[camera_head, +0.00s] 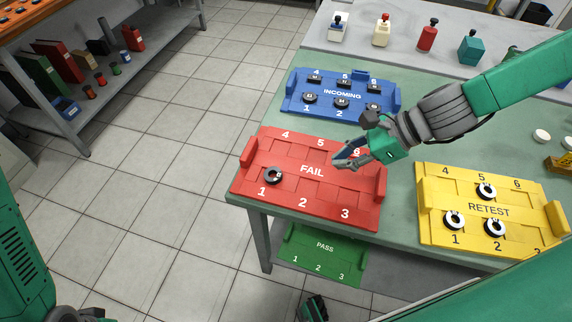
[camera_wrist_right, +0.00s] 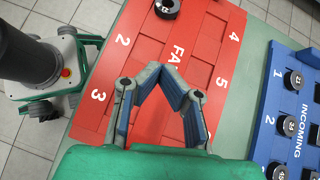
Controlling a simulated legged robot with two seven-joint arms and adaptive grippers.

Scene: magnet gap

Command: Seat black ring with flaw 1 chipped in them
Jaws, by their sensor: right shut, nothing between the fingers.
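The red FAIL tray (camera_head: 311,188) lies on the green table. One black ring (camera_head: 272,175) sits at its position 1, and it also shows in the right wrist view (camera_wrist_right: 167,8). The blue INCOMING tray (camera_head: 327,104) behind it holds several black pieces, such as one at position 1 (camera_head: 310,98); their markings are too small to read, and I cannot make out a chip. My right gripper (camera_head: 338,163) is above the right part of the FAIL tray. Its fingertips meet in the right wrist view (camera_wrist_right: 165,74), with nothing between them. My left gripper does not show.
The yellow RETEST tray (camera_head: 472,240) at the right holds white rings. A green PASS tray (camera_head: 322,262) lies lower, beyond the table's front edge. Colored containers (camera_head: 427,35) stand on a grey surface at the back. A shelf (camera_head: 60,125) stands at the left.

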